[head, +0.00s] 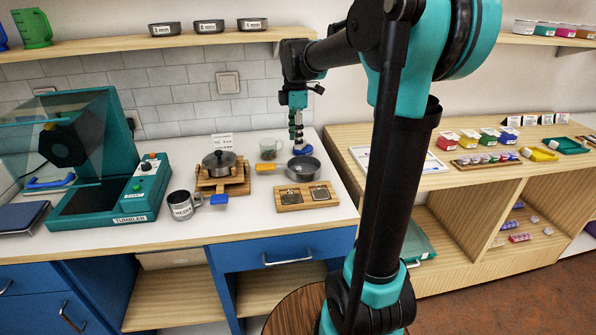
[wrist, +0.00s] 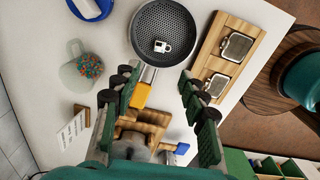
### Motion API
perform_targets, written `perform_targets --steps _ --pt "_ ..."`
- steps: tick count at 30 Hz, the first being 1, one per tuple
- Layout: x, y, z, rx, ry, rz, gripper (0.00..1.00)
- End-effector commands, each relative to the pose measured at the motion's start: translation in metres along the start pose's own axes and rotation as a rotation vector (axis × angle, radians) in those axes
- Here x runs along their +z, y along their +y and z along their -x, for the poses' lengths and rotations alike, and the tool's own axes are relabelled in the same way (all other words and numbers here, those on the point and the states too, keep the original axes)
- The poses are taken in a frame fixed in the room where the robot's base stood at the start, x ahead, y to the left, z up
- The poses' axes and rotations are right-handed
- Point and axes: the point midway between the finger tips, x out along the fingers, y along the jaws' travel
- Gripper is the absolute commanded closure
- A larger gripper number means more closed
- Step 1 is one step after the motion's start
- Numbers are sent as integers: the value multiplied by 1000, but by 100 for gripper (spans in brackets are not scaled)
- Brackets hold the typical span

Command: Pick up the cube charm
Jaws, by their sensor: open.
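The cube charm (wrist: 162,47), small and white with a dark mark, lies inside a round grey perforated pan (wrist: 186,24) with an orange handle (wrist: 141,95). The pan (head: 317,170) also shows in the head view, on the white counter, where I cannot make out the charm. My gripper (wrist: 155,75) is open and empty in the wrist view, its fingers to either side of the handle end of the pan. The charm appears ahead of the fingertips, between their lines and apart from them. In the head view my gripper (head: 297,142) hangs above the counter just behind the pan.
A wooden board with two metal trays (head: 305,206) lies beside the pan. A clear mug holding coloured beads (wrist: 83,70) stands on its other side.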

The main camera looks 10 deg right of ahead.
Motion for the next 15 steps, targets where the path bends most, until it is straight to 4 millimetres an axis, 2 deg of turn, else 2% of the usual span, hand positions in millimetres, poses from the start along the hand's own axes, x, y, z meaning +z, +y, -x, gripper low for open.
perform_targets --steps 3,6,15 --pt "0 1 -24 0 0 -1 57" --pt "0 0 -39 0 0 -1 57" --pt "2 1 -60 0 0 -2 57"
